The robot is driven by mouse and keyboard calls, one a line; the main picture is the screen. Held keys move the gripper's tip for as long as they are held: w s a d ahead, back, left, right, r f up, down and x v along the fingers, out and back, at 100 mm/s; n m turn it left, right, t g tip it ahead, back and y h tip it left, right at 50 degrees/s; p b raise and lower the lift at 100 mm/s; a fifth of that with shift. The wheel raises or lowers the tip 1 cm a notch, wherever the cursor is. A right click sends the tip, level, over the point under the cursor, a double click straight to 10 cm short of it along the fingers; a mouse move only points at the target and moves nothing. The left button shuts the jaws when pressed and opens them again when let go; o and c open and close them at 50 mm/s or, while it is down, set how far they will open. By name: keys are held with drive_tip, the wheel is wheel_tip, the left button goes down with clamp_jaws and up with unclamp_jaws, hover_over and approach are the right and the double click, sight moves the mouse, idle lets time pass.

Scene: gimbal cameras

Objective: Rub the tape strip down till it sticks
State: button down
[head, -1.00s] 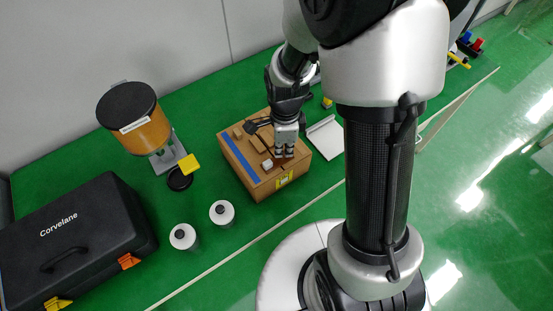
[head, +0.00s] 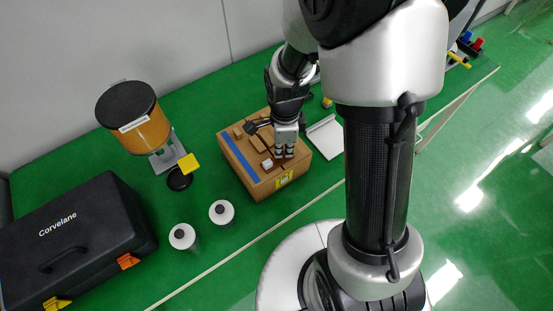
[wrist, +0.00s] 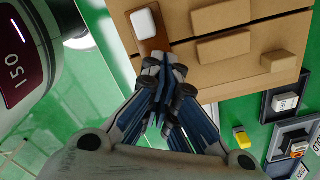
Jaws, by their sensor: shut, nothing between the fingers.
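A cardboard box (head: 233,172) stands on the green table with wooden-looking blocks on top. A long blue strip (head: 240,158) lies along the left of its top. My gripper (head: 284,154) is shut and empty, pointing down at the top of the box. In the wrist view its fingertips (wrist: 164,70) are together at the brown strip's end and hide part of it; contact cannot be told.
A black case (head: 75,240) and an orange dispenser with a black lid (head: 143,122) stand to the left.

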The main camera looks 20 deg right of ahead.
drive_tip(key=shift+f+b, duration=0.55)
drive_tip(key=shift+f, duration=0.2)
drive_tip(key=shift+r, duration=0.1)
idle(0.4)
wheel_tip(320, 180, up, 8)
drive_tip(key=p, duration=0.6)
idle(0.6)
drive_tip(key=s+r+n+t, duration=0.2)
drive_tip(key=s+r+n, duration=0.2)
drive_tip(key=r+n, duration=0.65)
drive_tip(key=s+r+n+t+b, duration=0.2)
drive_tip(key=s+r+n, duration=0.7)
drive_tip(key=s+n, duration=0.1)
drive_tip(key=shift+s+t, duration=0.3)
drive_tip(key=shift+s, duration=0.2)
